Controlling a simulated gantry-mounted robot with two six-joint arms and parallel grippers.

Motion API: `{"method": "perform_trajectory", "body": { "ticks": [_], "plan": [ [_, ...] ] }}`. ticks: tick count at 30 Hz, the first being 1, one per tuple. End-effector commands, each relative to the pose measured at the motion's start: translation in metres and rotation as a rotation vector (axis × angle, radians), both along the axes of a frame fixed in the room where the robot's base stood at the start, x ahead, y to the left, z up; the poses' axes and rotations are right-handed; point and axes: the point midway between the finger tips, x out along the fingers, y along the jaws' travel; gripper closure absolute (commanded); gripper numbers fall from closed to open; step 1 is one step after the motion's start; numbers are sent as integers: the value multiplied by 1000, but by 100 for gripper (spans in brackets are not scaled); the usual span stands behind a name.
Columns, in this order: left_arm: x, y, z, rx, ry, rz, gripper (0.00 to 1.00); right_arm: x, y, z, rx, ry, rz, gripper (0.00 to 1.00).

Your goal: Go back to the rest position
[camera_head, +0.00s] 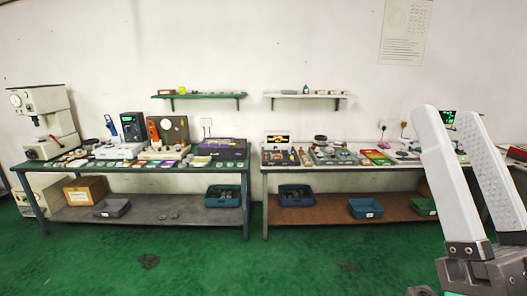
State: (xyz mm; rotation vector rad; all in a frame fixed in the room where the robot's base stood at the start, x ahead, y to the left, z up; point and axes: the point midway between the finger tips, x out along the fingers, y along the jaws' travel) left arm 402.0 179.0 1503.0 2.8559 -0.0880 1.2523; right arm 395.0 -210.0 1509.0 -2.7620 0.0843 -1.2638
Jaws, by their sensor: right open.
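My right gripper (460,118) stands large at the right side of the camera_head view, fingers pointing up. Its two pale fingers are apart with nothing between them. It is in front of the right workbench and hides part of its right end. My left gripper is not in view. No bearing ring can be clearly made out among the small items on the benches.
A left workbench (130,167) with a green edge and a right workbench (330,168) stand along the back wall, both covered with instruments and parts. Bins, such as a blue bin (365,208), sit on the lower shelves.

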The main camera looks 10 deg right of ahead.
Motion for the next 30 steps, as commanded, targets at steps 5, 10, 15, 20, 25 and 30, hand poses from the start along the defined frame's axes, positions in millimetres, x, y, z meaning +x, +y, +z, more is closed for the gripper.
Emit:
{"method": "perform_trajectory", "body": {
  "ticks": [5,10,15,20,25,30],
  "plan": [
    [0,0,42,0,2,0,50,7,31,38,-124,26,70,44],
    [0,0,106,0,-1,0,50,7,31,101,-122,27,70,44],
    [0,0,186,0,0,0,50,7,31,181,-121,28,70,44],
    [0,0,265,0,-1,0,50,7,31,259,-121,28,70,44],
    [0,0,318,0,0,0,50,7,31,312,-121,29,70,44],
    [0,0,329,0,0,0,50,7,31,323,-120,29,69,44]
  ]
}}
